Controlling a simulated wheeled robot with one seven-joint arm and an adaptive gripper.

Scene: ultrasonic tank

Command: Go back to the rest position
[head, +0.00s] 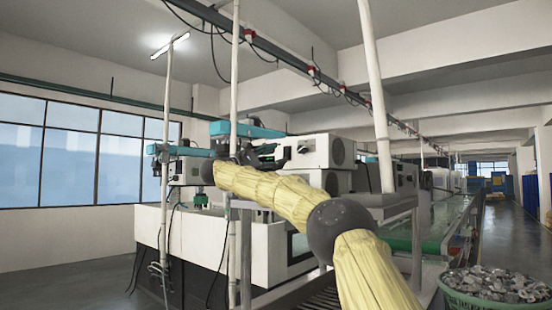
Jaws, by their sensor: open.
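My arm, in a pale yellow sleeve with dark round joints, reaches from the lower right up to the left in the head view.
White machines with teal tops (245,130) stand behind the arm. Pale upright poles (377,100) rise close by. A green basket (470,301) full of grey metal pieces (495,283) is at the lower right. A free aisle (510,235) runs along the right.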

